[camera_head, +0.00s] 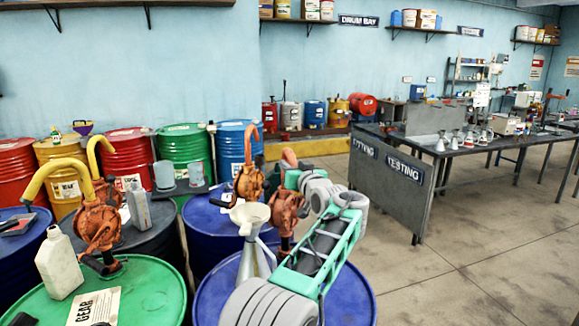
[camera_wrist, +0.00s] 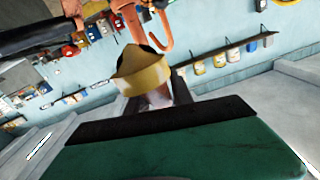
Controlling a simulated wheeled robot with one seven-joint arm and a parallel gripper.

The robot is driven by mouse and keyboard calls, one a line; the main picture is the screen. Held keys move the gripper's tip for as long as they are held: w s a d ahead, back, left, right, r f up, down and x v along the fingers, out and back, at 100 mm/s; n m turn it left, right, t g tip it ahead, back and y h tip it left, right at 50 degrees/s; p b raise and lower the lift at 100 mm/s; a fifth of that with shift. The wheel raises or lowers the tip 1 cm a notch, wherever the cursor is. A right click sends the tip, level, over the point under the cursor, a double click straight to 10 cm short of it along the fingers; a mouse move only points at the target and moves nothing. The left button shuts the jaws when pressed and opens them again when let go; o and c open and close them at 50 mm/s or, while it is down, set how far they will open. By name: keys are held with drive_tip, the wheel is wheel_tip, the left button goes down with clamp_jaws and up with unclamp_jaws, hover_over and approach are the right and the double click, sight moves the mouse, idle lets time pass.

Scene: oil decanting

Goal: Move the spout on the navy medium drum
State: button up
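A navy drum (camera_head: 352,296) stands front centre with an orange rotary pump (camera_head: 286,208) on its lid. The pump's curved orange spout (camera_head: 289,156) rises behind my gripper, partly covered. My arm reaches over this drum, and my gripper (camera_head: 290,180) is at the pump's upper part. In the wrist view, a tan ring-shaped end with a dark opening (camera_wrist: 145,72) lies at the fingers of my gripper (camera_wrist: 155,97), with orange pipe beyond it. The fingers stand apart around or just behind it; contact cannot be made out.
A cream funnel (camera_head: 250,214) and a grey metal can (camera_head: 256,262) stand on the same drum. Another navy drum (camera_head: 206,228) with an orange pump (camera_head: 248,182) is close behind. A green drum (camera_head: 150,290) is at left. Open floor (camera_head: 450,285) lies to the right.

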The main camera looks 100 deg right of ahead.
drive_tip(key=o, duration=0.3)
drive_tip(key=shift+w+d+f, duration=0.1)
drive_tip(key=shift+w+d, duration=0.05)
drive_tip(key=shift+o, duration=0.8)
drive_tip(key=b+v, duration=0.3)
drive_tip(key=v, duration=0.4)
drive_tip(key=shift+a, duration=0.45)
